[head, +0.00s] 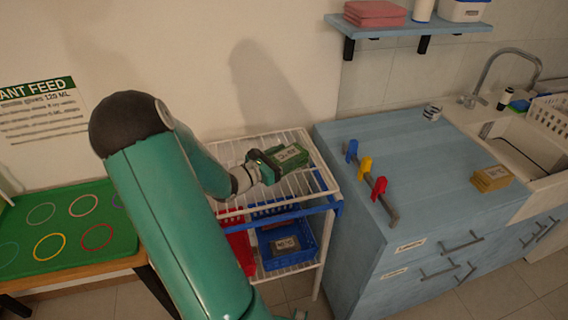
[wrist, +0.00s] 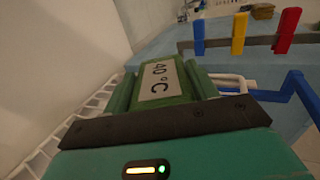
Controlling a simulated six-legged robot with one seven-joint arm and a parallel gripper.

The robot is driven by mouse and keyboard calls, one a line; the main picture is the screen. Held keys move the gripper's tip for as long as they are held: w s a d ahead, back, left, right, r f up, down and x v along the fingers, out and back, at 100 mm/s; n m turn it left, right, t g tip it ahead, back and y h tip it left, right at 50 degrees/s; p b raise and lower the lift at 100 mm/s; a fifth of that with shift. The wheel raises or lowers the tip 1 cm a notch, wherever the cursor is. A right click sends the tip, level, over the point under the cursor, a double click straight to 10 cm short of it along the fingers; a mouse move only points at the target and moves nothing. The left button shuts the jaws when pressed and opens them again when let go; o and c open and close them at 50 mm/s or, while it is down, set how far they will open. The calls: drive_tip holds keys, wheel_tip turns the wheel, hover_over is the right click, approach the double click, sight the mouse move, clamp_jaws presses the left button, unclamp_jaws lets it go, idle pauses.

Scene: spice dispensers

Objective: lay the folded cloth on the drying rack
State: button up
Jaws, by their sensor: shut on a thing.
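My gripper (head: 264,166) is shut on a green folded cloth (head: 292,156) with a pale label. In the wrist view the cloth (wrist: 170,82) sits between the jaws of my gripper (wrist: 165,122), and its label reads "40°C". The drying rack (head: 300,140) is a white wire stand between the wall and the blue counter. The cloth is over the rack's top shelf; I cannot tell whether it touches the wires. Part of the rack (wrist: 92,104) shows at the left of the wrist view. My arm hides the rack's left side.
A blue crate (head: 288,262) and a red crate (head: 243,250) stand on the rack's lower level. The blue counter (head: 400,150) on the right carries a peg rail (head: 378,188) and a yellow folded cloth (head: 491,178). A green board (head: 60,255) lies at left.

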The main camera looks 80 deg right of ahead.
drive_tip(key=shift+w+f, duration=0.1)
drive_tip(key=shift+f, duration=1.45)
drive_tip(key=o, duration=1)
drive_tip(key=shift+f, duration=0.1)
drive_tip(key=shift+o, duration=0.2)
drive_tip(key=v, duration=0.7)
drive_tip(key=shift+w+a, duration=0.1)
drive_tip(key=shift+a, duration=0.05)
